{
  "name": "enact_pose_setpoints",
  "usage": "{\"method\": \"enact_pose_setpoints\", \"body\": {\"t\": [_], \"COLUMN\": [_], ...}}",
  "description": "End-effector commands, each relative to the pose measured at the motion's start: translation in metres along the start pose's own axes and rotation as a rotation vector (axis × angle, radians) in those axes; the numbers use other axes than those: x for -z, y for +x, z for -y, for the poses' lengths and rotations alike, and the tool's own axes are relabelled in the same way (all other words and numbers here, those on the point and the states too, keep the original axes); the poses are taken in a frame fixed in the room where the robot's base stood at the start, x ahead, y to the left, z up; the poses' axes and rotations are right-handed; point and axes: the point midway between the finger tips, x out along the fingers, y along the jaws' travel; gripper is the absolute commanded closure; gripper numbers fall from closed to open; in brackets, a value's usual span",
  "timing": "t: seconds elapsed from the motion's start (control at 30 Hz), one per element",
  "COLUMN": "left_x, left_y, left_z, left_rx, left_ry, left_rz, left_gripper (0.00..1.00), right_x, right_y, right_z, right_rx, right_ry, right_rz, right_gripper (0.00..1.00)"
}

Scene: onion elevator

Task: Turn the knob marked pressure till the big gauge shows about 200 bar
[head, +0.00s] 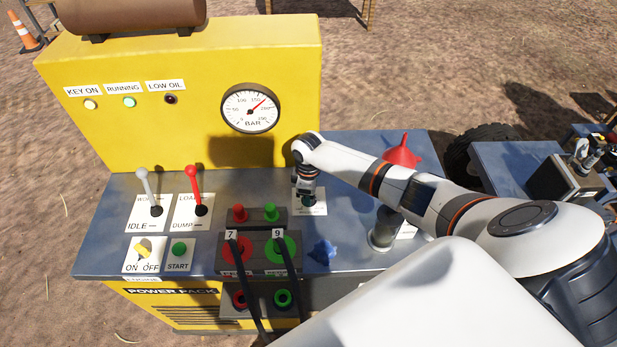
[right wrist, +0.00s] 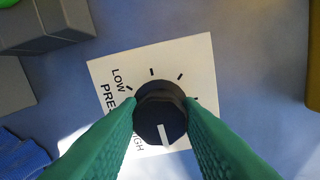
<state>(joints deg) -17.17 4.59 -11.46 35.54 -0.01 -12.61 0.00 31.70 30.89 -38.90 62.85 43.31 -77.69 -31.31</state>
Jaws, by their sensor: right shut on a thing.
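The pressure knob (right wrist: 160,105) is round and black, on a white plate (right wrist: 205,65) lettered LOW, PRES- and HIGH. Its white pointer line points down in the right wrist view, beside HIGH. My right gripper (right wrist: 160,118) is shut on the knob, with one green finger on each side. In the head view my right gripper (head: 308,199) reaches straight down and largely hides the knob; part of the plate (head: 319,209) shows. The big gauge (head: 250,108), marked BAR, has its red needle pointing up and right, between 150 and 200. My left gripper is out of view.
Left of the knob stand red and green couplings with two black hoses (head: 240,270). A grey lever (head: 143,180) and a red lever (head: 194,180) stand further left. A red funnel (head: 402,152) is behind my right arm.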

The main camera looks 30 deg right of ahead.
Motion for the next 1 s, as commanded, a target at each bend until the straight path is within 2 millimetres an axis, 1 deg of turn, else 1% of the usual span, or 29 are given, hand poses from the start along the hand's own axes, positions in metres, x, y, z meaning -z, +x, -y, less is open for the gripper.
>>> {"method": "enact_pose_setpoints", "body": {"t": [0.03, 0.1, 0.4, 0.87, 0.9, 0.97, 1.0], "left_x": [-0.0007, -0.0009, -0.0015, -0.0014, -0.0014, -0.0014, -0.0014], "left_y": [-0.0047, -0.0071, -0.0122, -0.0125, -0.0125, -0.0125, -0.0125], "left_z": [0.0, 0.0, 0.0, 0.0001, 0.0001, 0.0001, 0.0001], "left_rx": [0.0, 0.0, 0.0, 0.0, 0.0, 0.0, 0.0], "left_ry": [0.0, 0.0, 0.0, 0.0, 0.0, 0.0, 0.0], "left_rz": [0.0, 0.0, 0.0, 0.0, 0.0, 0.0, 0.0], "left_gripper": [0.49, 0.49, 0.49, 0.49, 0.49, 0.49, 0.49], "right_x": [0.0007, 0.0005, 0.0006, 0.0006, 0.0006, 0.0006, 0.0005], "right_y": [-0.0021, -0.0019, -0.0009, -0.0003, -0.0004, -0.0004, -0.0003], "right_z": [0.0001, 0.0001, 0.001, 0.0012, 0.0012, 0.0011, 0.001], "right_rx": [-0.001, -0.001, 0.001, 0.002, 0.002, 0.002, 0.002], "right_ry": [0.03, 0.066, 0.157, 0.169, 0.169, 0.169, 0.169], "right_rz": [-0.002, -0.001, -0.001, -0.001, -0.001, -0.001, -0.001], "right_gripper": [0.91, 0.91, 0.91, 0.91, 0.67, 0.57, 0.5]}}
